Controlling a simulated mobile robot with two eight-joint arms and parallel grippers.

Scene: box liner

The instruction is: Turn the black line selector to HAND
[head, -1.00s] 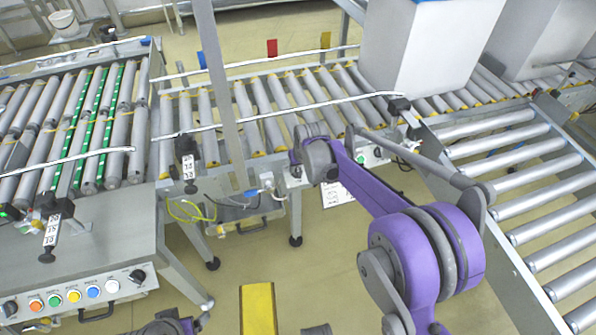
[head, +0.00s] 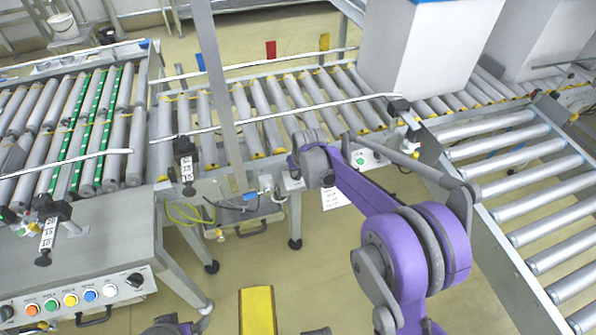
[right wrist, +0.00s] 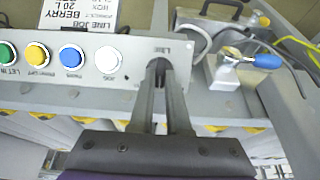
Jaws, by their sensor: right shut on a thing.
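In the right wrist view, a grey control panel (right wrist: 182,60) shows upside down, with a row of round buttons and a "LINE" label at its right end. The black line selector (right wrist: 158,66) sits under that label. My right gripper (right wrist: 157,78) is shut on it, the two fingers pressed either side of the knob. The fingers hide most of the knob, so its pointer and setting cannot be read. In the head view my right arm reaches to this panel and covers most of it; a green button (head: 361,158) shows past the wrist.
The white button (right wrist: 108,61) is close beside the fingers. A job card (right wrist: 80,16) hangs at the panel. A blue connector (right wrist: 266,61) and cables are to the right. Roller conveyors (head: 255,110) lie behind. Another button panel (head: 75,300) is at lower left.

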